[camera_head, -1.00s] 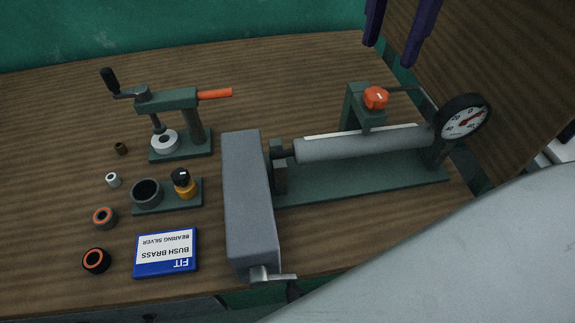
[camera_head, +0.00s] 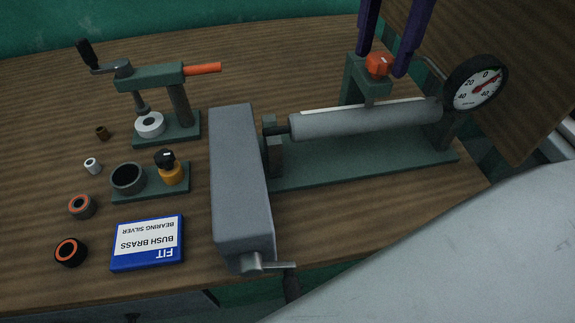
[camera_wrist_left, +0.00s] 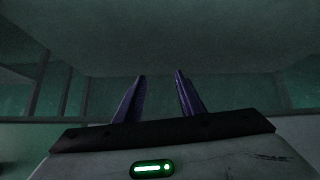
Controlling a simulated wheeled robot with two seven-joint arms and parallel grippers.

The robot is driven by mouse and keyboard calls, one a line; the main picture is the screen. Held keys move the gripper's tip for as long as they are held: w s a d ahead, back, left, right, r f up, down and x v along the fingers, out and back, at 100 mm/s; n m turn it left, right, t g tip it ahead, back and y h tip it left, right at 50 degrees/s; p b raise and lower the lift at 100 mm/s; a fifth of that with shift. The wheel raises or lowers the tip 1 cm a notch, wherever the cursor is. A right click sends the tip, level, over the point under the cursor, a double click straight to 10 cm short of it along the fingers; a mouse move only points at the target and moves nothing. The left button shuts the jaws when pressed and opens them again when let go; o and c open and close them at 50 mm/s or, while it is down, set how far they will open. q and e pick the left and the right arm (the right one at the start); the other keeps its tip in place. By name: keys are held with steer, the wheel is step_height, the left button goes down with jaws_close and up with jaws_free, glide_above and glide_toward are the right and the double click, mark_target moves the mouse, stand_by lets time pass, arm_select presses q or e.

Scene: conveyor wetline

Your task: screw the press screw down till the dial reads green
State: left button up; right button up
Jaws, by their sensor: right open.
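An orange knob (camera_head: 379,65) sits on top of a green bracket over a grey roller (camera_head: 360,119); I take it as the press screw. My right gripper (camera_head: 382,62) comes down from above with its purple fingers open, one on each side of the knob. Contact cannot be told. The round dial (camera_head: 475,88) stands at the roller's right end. Its white face has numbers and red and green marks; the needle's exact reading is too small to tell. My left gripper (camera_wrist_left: 160,95) shows only in the left wrist view, fingers apart and empty.
A grey box with a crank (camera_head: 238,180) stands left of the roller. A small hand press (camera_head: 150,80), a green holder (camera_head: 185,190), loose rings and a blue-edged card (camera_head: 147,265) lie further left. A pale surface (camera_head: 460,260) fills the lower right.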

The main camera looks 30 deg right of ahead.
steer(key=c, duration=0.7)
steer(key=shift+m+b, duration=0.55)
steer(key=shift+m, duration=0.15)
steer(key=shift+m+b, duration=0.45)
steer(key=shift+m, duration=0.55)
steer(key=shift+m+b, duration=0.5)
steer(key=shift+m, duration=0.2)
